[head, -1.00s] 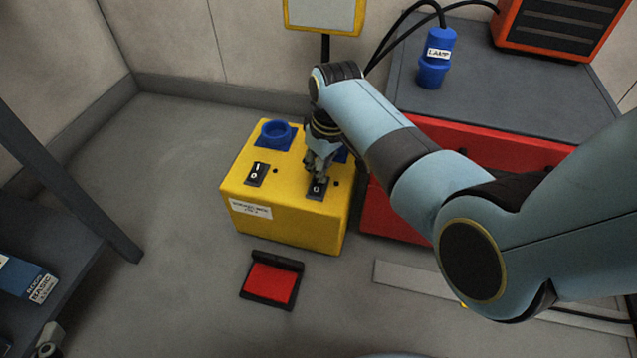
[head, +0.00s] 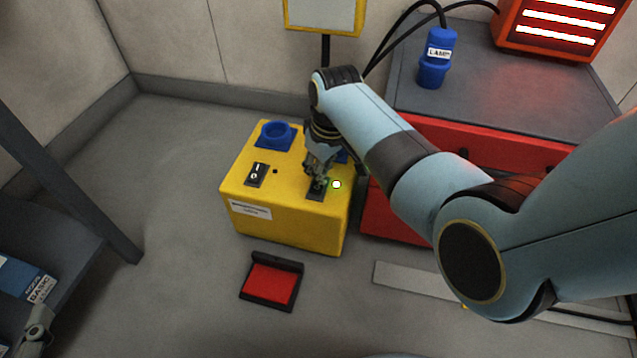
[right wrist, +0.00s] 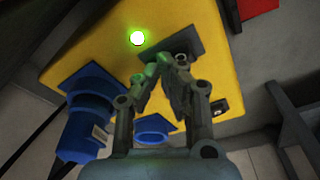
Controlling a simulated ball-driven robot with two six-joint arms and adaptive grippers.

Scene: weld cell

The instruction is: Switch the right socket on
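The yellow socket box (head: 290,225) stands on the floor. My right gripper (head: 319,180) is shut and empty, its fingertips at the right rocker switch (head: 315,194), which they partly hide. In the right wrist view the fingertips (right wrist: 167,62) are over that switch's dark plate (right wrist: 185,42); I cannot tell if they touch it. The light (head: 337,184) beside it is lit, green in the right wrist view (right wrist: 137,38). A blue plug (right wrist: 85,130) sits at the right socket. The left switch (head: 257,174) has an unlit light. A grey part, apparently my left gripper (head: 36,328), shows at the lower left.
The orange heater (head: 560,20) glows on the red cabinet with a grey top (head: 500,85). A blue plug labelled LAMP (head: 436,58) stands there. The left socket (head: 277,134) is empty. A red pad in a black frame (head: 270,282) lies in front.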

